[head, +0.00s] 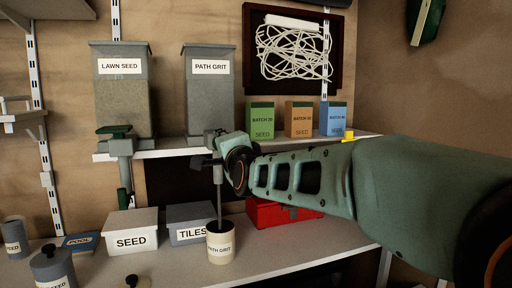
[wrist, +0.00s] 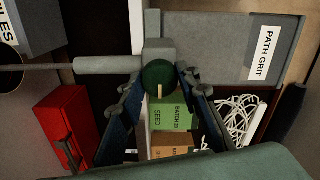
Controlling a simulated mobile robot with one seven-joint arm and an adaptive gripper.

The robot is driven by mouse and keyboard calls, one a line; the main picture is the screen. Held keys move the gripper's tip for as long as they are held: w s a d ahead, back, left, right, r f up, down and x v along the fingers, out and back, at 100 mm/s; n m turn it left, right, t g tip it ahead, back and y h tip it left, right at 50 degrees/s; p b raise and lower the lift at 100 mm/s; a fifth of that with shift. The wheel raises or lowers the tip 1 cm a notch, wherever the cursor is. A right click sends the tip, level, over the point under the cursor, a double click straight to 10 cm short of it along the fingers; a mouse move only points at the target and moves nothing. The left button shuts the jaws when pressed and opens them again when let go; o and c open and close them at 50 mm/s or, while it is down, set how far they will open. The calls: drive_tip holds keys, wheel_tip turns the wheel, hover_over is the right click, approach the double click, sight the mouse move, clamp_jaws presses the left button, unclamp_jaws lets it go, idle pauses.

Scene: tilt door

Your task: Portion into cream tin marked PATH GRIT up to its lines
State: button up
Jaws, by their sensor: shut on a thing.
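The grey PATH GRIT hopper (head: 209,92) stands on the shelf, and it also shows in the wrist view (wrist: 205,50). My gripper (head: 222,150) is at the outlet below it. In the wrist view my gripper (wrist: 160,80) is shut on the round dark green valve handle (wrist: 158,74), with a finger on each side. A thin dark stream (head: 219,205) runs from the spout (wrist: 105,68) down to the cream tin marked PATH GRIT (head: 220,247). The tin stands upright on the counter. Its fill level and lines cannot be made out.
The LAWN SEED hopper (head: 122,98) with its own valve stands to the left. SEED (head: 132,231) and TILES (head: 190,222) boxes and a red box (head: 268,212) are on the counter. Several seed packets (head: 298,120) line the shelf.

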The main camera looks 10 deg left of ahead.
drive_tip(key=o, duration=1.2)
drive_tip(key=shift+c, duration=0.2)
drive_tip(key=shift+o, duration=1.1)
wheel_tip(320, 180, up, 7)
drive_tip(key=shift+w+a, duration=0.15)
drive_tip(key=shift+w, duration=0.05)
drive_tip(key=shift+s+r, duration=0.55)
drive_tip(key=shift+r, duration=0.35)
drive_tip(key=shift+c, duration=1.1)
drive_tip(key=shift+w+r, duration=0.35)
drive_tip(key=shift+r, duration=0.2)
